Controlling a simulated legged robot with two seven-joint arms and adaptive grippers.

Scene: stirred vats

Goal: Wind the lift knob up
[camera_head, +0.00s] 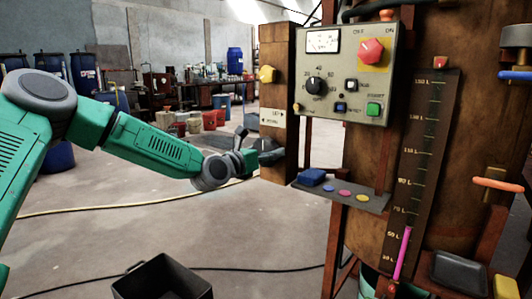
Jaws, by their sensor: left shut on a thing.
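My left gripper (262,155) reaches in from the left to the lower part of a narrow wooden post (275,95). It is shut at a dark knob on the post's face, just below a white label (272,118) with an arrow and small lettering. I take this to be the lift knob; it is mostly hidden by the dark fingers, and its turn angle cannot be read. A yellow knob (267,74) sits higher on the same post, apart from the gripper. My right gripper is not in view.
A control panel (343,75) with a red knob, dial and buttons is right of the post. Below it is a shelf (345,195) with a blue block and coloured discs. A scale board (425,150) stands farther right. A black bin (162,280) is on the floor.

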